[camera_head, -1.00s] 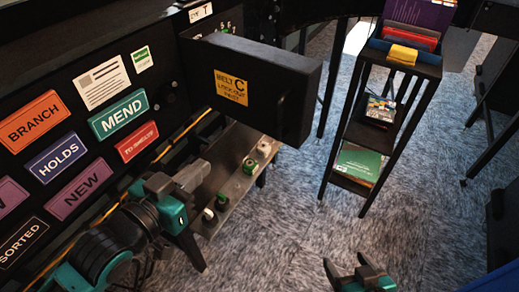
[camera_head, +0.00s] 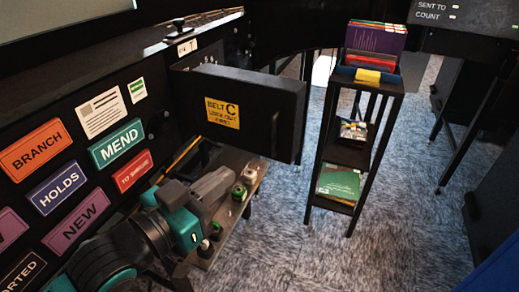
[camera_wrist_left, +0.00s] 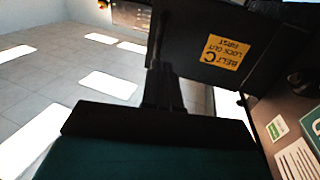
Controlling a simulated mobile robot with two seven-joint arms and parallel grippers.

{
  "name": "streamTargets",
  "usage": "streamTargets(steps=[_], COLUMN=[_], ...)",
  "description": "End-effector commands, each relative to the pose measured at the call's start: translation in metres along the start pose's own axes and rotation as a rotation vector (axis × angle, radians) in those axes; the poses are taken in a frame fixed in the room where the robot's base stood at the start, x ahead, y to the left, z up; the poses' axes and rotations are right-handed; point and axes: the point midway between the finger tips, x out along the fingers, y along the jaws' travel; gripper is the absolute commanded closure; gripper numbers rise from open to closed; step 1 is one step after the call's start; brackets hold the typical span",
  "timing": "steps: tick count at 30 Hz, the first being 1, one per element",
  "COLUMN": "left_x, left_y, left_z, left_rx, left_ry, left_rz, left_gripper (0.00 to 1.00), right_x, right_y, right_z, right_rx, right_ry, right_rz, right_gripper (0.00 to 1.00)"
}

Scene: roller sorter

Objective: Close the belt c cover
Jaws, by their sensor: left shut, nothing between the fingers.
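The belt c cover (camera_head: 262,105) is a thick black panel with an orange "BELT C LOCK OUT FIRST" label (camera_head: 222,113). It stands open, jutting out from the dark sorter wall. In the left wrist view the cover (camera_wrist_left: 190,60) with its label fills the upper right, beyond the fingers. My left gripper (camera_head: 222,180) is shut and empty, below the cover in the head view. Its fingers also show in the left wrist view (camera_wrist_left: 162,88), overlapping the cover's left edge; I cannot tell whether they touch it. My right gripper is out of view.
A metal ledge with several knobs (camera_head: 240,192) lies under the cover, close to my left gripper. A narrow black shelf stand (camera_head: 393,85) with books is to the right. Open carpet (camera_head: 300,250) lies in front. Coloured signs line the wall at left.

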Motion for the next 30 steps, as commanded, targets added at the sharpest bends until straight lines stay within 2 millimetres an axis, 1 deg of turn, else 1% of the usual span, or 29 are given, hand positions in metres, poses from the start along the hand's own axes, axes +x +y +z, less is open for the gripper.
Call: streamTargets(steps=[1,9,15,18,21,30], left_x=[0.01,0.059,0.089,0.098,0.103,0.105], left_y=[0.0,0.0,0.001,0.001,0.001,0.001], left_z=[-0.002,-0.001,0.0,0.0,0.0,0.0], left_rx=[0.0,0.0,0.001,0.002,0.002,0.001], left_ry=[0.004,0.003,0.001,0.0,0.0,-0.001], left_rz=[0.0,0.0,0.001,0.001,0.001,0.001], left_gripper=[1.0,1.0,1.0,1.0,1.0,1.0], right_x=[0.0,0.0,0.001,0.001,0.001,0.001], right_y=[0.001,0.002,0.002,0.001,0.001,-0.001], right_z=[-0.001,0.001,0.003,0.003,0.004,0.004], right_rx=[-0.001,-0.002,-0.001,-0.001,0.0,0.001], right_ry=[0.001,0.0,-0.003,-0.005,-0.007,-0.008], right_rz=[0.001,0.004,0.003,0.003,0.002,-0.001], right_gripper=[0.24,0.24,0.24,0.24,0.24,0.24])
